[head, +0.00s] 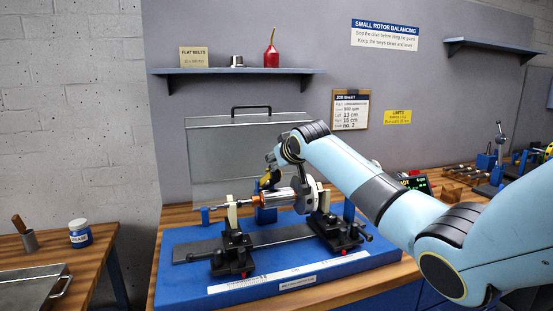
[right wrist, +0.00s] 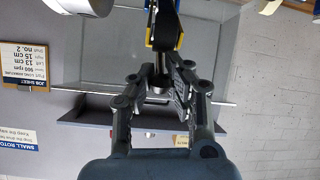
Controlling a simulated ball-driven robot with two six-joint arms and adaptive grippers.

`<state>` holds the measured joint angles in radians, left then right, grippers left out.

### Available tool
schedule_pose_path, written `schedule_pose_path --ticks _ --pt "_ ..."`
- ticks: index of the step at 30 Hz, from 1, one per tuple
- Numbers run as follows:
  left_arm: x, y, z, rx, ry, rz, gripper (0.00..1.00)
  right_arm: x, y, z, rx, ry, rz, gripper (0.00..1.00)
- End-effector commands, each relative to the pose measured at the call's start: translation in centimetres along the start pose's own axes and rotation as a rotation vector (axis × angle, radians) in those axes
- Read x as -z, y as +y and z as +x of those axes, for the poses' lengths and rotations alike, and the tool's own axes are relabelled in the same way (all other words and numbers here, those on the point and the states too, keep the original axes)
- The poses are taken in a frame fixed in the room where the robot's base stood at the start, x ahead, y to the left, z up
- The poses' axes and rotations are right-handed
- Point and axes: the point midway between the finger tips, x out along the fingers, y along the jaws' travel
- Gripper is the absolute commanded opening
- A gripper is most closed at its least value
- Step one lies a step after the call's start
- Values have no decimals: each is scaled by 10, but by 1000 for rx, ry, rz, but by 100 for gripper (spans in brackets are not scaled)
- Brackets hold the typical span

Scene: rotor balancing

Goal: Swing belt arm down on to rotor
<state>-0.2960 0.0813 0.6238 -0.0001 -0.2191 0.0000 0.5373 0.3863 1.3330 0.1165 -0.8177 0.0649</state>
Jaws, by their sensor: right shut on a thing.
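The rotor (head: 277,198), a silver shaft with an orange part and a wider grey body, lies level across two black stands on the blue machine bed (head: 196,262). My right gripper (head: 273,160) is above and behind the rotor, partly hidden by my wrist. In the right wrist view my right gripper (right wrist: 161,84) is shut on the end of the belt arm (right wrist: 164,38), a dark piece with yellow and blue edges. The belt arm's yellow part (head: 269,178) shows just behind the rotor; I cannot tell whether it touches it. My left gripper is not in view.
A clear guard (head: 215,150) with a black handle stands behind the bed. A shelf (head: 225,71) with a red oil can (head: 271,55) is above it. A side bench (head: 101,243) is at left.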

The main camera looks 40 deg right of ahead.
Motion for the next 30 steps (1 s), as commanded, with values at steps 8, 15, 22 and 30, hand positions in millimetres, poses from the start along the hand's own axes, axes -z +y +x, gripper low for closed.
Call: schedule_pose_path --ticks 8,15,22,30 --pt "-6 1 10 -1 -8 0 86 -12 -3 -3 -19 99 -3 0" --pt "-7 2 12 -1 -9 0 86 -14 -3 -4 -23 121 -3 0" --pt "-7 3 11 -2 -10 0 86 -13 -3 -4 -23 121 -4 0" --pt "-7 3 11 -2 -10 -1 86 -15 -3 -3 -23 117 -3 34"
